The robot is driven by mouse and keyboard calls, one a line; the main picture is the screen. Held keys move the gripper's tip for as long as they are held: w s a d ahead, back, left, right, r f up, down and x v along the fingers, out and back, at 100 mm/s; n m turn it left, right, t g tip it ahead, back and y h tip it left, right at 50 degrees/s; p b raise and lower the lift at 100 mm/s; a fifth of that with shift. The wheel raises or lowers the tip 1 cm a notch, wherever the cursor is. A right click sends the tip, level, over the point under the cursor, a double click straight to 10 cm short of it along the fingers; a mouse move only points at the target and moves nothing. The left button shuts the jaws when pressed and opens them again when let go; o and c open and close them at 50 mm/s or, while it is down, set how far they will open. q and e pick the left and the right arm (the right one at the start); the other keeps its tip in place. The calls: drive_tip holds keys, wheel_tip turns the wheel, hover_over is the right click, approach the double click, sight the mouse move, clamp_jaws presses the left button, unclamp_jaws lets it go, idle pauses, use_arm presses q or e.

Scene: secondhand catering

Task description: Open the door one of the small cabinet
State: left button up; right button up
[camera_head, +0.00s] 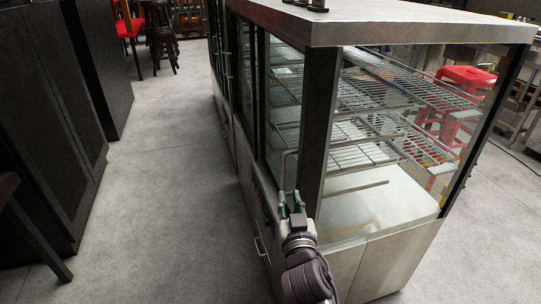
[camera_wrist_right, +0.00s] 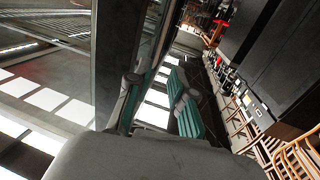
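The cabinet (camera_head: 425,22) is a glass-sided steel display case with wire shelves, right of centre in the head view. Its near door (camera_head: 286,88) is a framed glass panel on the left face and looks closed. A thin bar handle (camera_head: 283,172) stands out from this door near its lower part. My right gripper (camera_head: 291,203) is at the lower end of the handle, close to the dark corner post. Its green-padded fingers stand apart in the right wrist view (camera_wrist_right: 158,105). I cannot tell whether the handle lies between them. My left gripper is not in view.
A lower handle (camera_head: 262,249) sits on the cabinet's base. Dark cabinets (camera_head: 45,120) line the left side. The grey floor (camera_head: 170,190) between is a clear aisle. A red stool (camera_head: 460,100) stands beyond the glass, and dark stools (camera_head: 160,40) stand far back.

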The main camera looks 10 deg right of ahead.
sight(284, 168)
drive_tip(key=w, duration=0.4)
drive_tip(key=w+d+p, duration=0.1)
drive_tip(key=w, duration=0.3)
drive_tip(key=w+d+p, duration=0.1)
drive_tip(key=w, duration=0.4)
drive_tip(key=shift+d+r, duration=0.1)
drive_tip(key=shift+r, duration=0.1)
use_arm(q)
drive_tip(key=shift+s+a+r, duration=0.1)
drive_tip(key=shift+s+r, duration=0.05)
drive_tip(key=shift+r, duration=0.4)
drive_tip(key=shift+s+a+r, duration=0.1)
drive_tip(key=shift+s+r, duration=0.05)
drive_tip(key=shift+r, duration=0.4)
use_arm(e)
clamp_jaws()
